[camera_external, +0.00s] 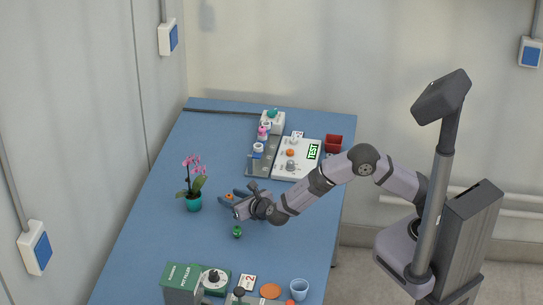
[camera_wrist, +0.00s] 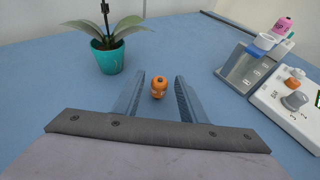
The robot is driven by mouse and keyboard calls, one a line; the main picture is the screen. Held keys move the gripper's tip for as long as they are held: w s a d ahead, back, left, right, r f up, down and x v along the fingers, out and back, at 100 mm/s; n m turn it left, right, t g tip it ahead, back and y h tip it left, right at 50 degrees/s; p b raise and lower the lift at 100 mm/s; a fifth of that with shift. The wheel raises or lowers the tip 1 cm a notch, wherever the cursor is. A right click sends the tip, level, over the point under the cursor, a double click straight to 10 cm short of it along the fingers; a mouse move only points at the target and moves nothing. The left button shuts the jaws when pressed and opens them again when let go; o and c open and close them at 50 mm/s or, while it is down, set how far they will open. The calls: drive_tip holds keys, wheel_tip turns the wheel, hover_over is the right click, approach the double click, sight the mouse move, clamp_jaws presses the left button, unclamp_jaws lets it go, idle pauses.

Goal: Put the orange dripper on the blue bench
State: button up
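The orange dripper (camera_wrist: 159,88) is a small rounded orange piece with a darker top. In the wrist view it stands upright on the blue bench (camera_wrist: 185,45), between my gripper's fingertips (camera_wrist: 159,80). A gap shows on each side of it, so the fingers are open around it and do not appear to touch it. In the external view the dripper (camera_external: 229,196) is a small orange spot between the fingers of my gripper (camera_external: 228,197), low over the middle of the bench (camera_external: 150,245).
A teal pot (camera_external: 194,203) with a pink orchid stands left of my gripper. A small green item (camera_external: 237,232) is in front. A grey rack (camera_external: 262,164) and white TEST board (camera_external: 298,172) lie behind right.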

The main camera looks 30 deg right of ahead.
drive_tip(key=b+v, duration=0.1)
drive_tip(key=v, duration=0.9)
drive_tip(key=shift+s+r, duration=0.1)
